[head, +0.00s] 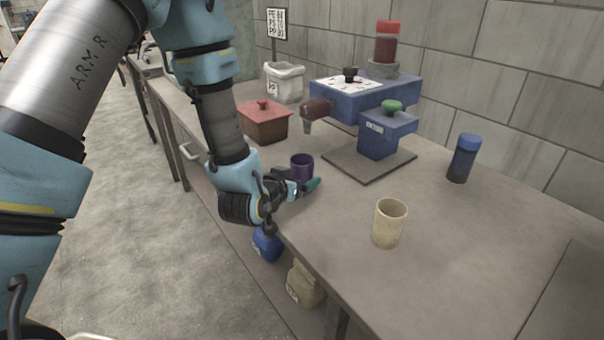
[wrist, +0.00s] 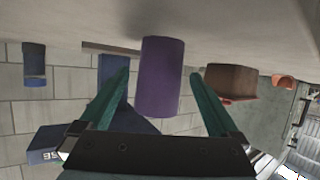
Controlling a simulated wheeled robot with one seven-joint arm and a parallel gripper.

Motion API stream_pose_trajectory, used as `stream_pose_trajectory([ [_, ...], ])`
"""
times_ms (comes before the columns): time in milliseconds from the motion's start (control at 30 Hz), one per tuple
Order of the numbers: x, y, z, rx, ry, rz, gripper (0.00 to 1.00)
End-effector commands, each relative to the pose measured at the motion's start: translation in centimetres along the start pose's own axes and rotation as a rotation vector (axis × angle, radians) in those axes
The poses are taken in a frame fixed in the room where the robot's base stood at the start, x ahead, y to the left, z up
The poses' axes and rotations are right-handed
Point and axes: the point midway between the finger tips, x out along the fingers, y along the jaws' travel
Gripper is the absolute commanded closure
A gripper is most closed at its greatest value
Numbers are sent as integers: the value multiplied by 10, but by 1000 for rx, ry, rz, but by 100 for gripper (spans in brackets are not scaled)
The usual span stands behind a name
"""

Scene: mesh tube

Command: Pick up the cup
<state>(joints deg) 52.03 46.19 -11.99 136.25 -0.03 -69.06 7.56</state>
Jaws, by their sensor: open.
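A small purple cup (head: 302,166) stands upright on the counter, just beyond my gripper (head: 306,185) in the head view. In the wrist view, which looks upside down, the purple cup (wrist: 162,75) appears between the two teal fingers of my gripper (wrist: 159,76). The fingers are apart, with a gap on each side of the cup. I cannot tell how far the fingertips reach along it. A second cup, beige (head: 389,222), stands upright and open at the top nearer the front right of the counter.
A blue machine (head: 375,100) on a dark plate stands behind the purple cup. A reddish lidded box (head: 264,124) is to its left, and a white bin (head: 284,82) is further back. A blue-capped bottle (head: 463,158) stands at the right. Counter around the beige cup is clear.

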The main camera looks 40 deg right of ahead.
Motion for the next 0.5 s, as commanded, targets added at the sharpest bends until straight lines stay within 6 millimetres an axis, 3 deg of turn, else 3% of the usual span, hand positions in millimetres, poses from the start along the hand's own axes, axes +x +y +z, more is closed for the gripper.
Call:
stream_pose_trajectory([
  [200,22,0,-1,0,-1,0,3],
  [433,24,0,0,0,0,0,3],
  [500,24,0,0,0,0,0,10],
])
